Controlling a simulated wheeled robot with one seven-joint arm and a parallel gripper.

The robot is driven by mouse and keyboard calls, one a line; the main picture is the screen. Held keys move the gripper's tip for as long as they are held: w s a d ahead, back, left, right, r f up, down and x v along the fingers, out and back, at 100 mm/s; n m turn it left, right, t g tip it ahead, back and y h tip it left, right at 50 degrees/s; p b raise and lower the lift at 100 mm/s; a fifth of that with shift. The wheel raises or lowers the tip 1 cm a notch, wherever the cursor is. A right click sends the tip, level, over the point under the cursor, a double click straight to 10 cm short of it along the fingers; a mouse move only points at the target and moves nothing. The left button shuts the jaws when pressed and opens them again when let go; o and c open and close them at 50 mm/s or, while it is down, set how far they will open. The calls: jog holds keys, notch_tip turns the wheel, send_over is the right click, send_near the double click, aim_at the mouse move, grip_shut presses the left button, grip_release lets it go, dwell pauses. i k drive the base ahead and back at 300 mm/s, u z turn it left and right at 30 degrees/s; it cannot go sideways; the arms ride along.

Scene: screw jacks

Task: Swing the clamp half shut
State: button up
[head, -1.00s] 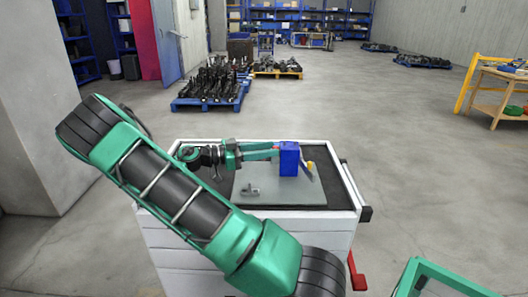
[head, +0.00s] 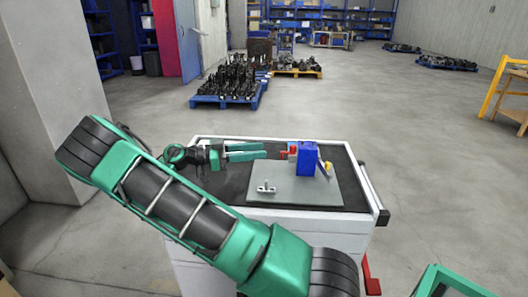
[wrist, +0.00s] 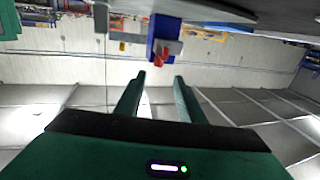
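A blue block (head: 308,158) stands upright on a grey plate (head: 300,194) on top of the cabinet. A red part (head: 292,151) sticks out of its left side, and a yellow lever-like piece (head: 327,167) leans at its right side. I cannot tell which piece is the clamp half. A small grey fitting (head: 266,188) lies on the plate at front left. My gripper (head: 264,151) is left of the block, fingers pointing at it, open and empty, with a gap to the red part. The wrist view shows the blue block (wrist: 152,40) beyond the spread fingertips (wrist: 160,76).
Pallets of dark parts (head: 228,88) stand far behind. The floor around is mostly clear.

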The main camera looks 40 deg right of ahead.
aim_at(324, 168)
jog(key=k, duration=1)
